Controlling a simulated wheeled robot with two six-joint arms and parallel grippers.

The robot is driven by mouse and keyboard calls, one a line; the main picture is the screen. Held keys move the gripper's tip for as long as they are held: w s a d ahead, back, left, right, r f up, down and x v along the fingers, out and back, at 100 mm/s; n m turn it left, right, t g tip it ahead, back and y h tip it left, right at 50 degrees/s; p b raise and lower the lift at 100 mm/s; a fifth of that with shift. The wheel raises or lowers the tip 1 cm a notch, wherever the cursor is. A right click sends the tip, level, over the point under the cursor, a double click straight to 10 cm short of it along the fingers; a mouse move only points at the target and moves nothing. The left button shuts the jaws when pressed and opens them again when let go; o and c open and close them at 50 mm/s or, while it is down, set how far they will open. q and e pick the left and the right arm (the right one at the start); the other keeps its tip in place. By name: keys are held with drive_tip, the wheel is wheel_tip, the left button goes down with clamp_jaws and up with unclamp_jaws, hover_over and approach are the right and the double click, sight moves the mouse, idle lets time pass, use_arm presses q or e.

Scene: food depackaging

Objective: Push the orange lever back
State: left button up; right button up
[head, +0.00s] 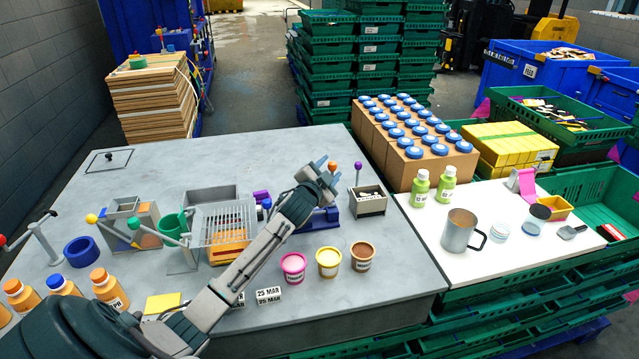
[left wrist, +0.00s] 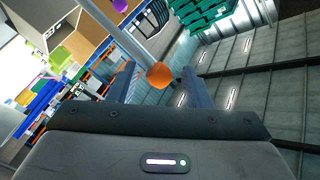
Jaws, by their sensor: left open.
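The knob also shows in the left wrist view (left wrist: 160,75), at the end of a pale grey rod (left wrist: 118,32). My left gripper (head: 325,169) is open, with one finger on each side of the knob as seen in the left wrist view. I cannot tell whether a finger touches it. My left arm hides most of the lever's rod in the head view. A blue base (head: 322,219) shows below the gripper. My right gripper is not in view.
A purple-knobbed lever (head: 358,166) stands close on the right, above a grey box (head: 370,203). A wire basket (head: 228,226) is left of my forearm. Three open cups, one of them yellow (head: 329,262), stand in front. The grey table (head: 250,160) is clear behind.

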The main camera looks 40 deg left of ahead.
use_arm(q)
drive_tip(key=s+d+b, duration=0.1)
drive_tip(key=s+b, duration=0.2)
drive_tip(key=s, duration=0.5)
drive_tip(key=shift+s+d, duration=0.3)
drive_tip(key=shift+d, duration=0.05)
drive_tip(key=shift+f, duration=0.1)
